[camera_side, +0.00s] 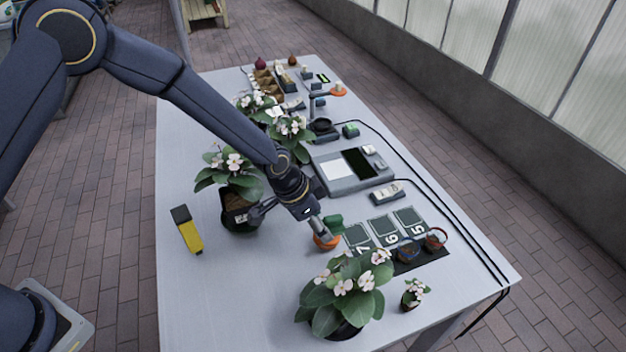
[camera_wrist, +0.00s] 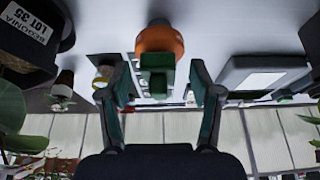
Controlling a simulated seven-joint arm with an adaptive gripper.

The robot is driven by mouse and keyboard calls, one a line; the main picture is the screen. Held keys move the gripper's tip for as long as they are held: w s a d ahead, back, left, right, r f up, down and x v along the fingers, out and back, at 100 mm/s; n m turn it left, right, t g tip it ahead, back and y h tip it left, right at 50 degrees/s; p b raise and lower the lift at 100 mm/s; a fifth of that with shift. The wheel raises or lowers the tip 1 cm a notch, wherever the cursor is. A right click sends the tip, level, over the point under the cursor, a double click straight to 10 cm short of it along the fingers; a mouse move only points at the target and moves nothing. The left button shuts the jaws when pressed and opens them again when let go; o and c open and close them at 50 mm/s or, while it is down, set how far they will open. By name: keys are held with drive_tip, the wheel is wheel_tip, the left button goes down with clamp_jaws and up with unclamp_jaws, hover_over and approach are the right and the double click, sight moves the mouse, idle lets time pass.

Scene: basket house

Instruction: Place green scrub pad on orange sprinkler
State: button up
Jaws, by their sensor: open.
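The green scrub pad (camera_wrist: 157,75) is a blocky green piece between my open fingers in the wrist view. It also shows at my fingertips in the side view (camera_side: 334,220). A rounded orange piece, seemingly an orange sprinkler (camera_wrist: 160,42), is right behind the pad in the wrist view and low by the table in the side view (camera_side: 326,242). The pad overlaps it in view; I cannot tell whether they touch. My gripper (camera_side: 319,226) is open, its fingers (camera_wrist: 159,84) apart on both sides of the pad. Another orange-headed item (camera_side: 338,90) stands at the far end.
A flowering plant (camera_side: 345,290) stands in front of my gripper, and another potted plant (camera_side: 232,180) to its left. Numbered cards (camera_side: 385,230) and small pots (camera_side: 436,239) lie right. A yellow-black tool (camera_side: 187,230) lies left. The front left table (camera_side: 220,300) is clear.

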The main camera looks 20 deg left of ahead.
drive_tip(key=s+a+r+n+t+y, duration=0.1)
drive_tip(key=s+a+r, duration=0.2)
drive_tip(key=a+r, duration=0.5)
drive_tip(key=s+a+r+n, duration=0.1)
drive_tip(key=s+a+r, duration=0.2)
drive_tip(key=r, duration=0.9)
drive_tip(key=s+a+r+n+y, duration=0.1)
drive_tip(key=s+a+r+n, duration=0.2)
drive_tip(key=s+a, duration=0.5)
drive_tip(key=s+a+r+n+t+y, duration=0.1)
drive_tip(key=s+a+r+n, duration=0.3)
drive_tip(key=s+a, duration=0.4)
drive_tip(key=shift+s+r, duration=0.15)
drive_tip(key=shift+s, duration=1)
drive_tip(key=shift+o, duration=0.5)
